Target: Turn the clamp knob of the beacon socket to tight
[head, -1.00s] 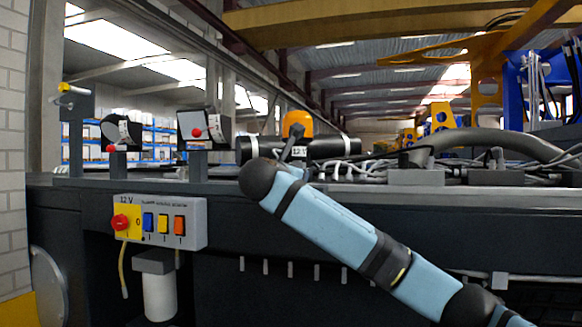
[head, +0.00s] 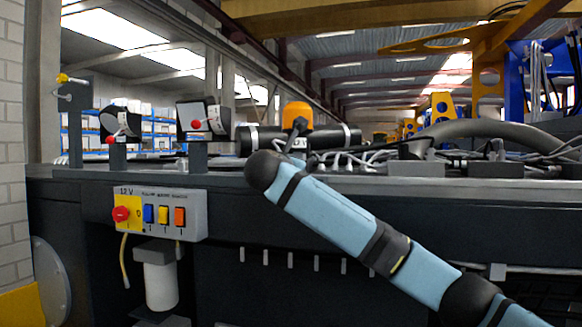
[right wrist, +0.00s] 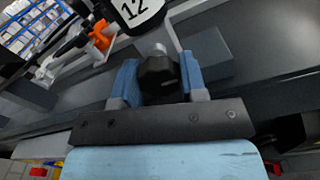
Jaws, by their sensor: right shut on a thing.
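The orange beacon (head: 298,115) stands upright on the chassis in the head view, with a 12 V label (head: 299,143) just below it. In the right wrist view a dark faceted knob (right wrist: 158,78) sits at the end of a light metal stem, below a round label marked 12 (right wrist: 140,8). My right gripper (right wrist: 158,85) has its blue fingers on both sides of this knob and is shut on it. In the head view my right arm covers the area in front of the socket, and I cannot make out the gripper there. The knob's turn position cannot be read. My left gripper is not in view.
A switch panel (head: 160,215) with a red knob and coloured switches is on the chassis front. Two lamps (head: 203,118) (head: 120,124) on posts stand left of the beacon. Loose cables (head: 375,158) and a thick hose (head: 490,130) lie to the right.

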